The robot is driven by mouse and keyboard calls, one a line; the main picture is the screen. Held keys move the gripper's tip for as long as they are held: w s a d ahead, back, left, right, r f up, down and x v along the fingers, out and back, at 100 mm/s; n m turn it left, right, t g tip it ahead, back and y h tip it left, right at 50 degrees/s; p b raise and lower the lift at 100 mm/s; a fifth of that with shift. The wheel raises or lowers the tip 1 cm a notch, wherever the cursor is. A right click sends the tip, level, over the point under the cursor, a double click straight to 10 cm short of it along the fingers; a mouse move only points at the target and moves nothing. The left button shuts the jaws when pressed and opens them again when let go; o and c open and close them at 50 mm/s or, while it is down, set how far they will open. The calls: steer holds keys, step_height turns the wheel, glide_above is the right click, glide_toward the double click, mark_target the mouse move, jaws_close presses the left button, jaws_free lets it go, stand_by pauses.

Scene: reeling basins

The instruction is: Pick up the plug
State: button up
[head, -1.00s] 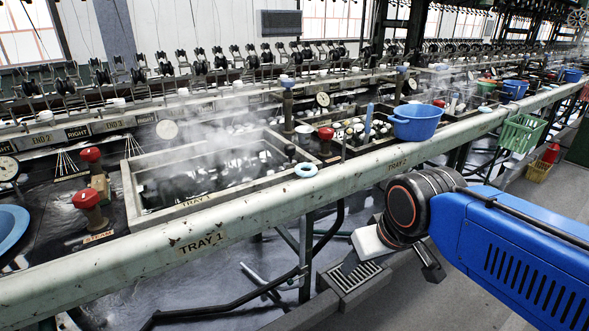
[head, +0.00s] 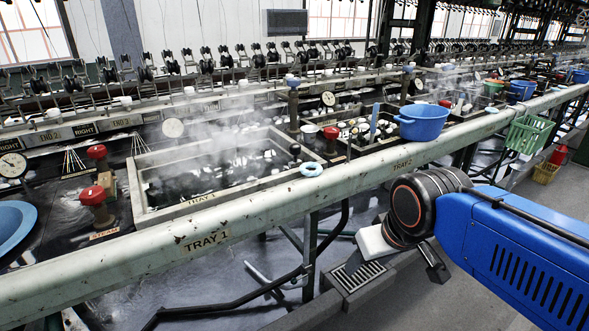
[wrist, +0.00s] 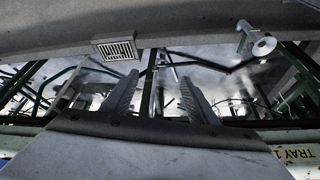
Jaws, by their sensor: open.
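My gripper (head: 394,268) hangs low in front of the rail at the right of the head view, beside the basin bench. In the wrist view my gripper (wrist: 158,92) has its two fingers apart with nothing between them. No plug can be named for certain. A small dark knob on a stem (head: 295,151) stands at the right end of the Tray 1 basin (head: 215,199), behind the rail, and may be the plug. My gripper is apart from it, nearer and lower.
A long pale rail (head: 250,218) marked Tray 1 and Tray 2 runs across in front of the basins. Red-topped valves (head: 94,196) stand at left. A floor grate (head: 359,276) lies below my gripper.

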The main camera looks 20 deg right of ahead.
steer(key=shift+c, duration=0.8)
step_height(320, 180, up, 27)
steer(key=n+g, duration=0.5)
steer(key=n, duration=0.7)
glide_above(296, 159)
steer(key=f, duration=1.7)
steer(key=shift+w+f, duration=0.2)
steer(key=shift+w, duration=0.05)
steer(key=c, duration=1)
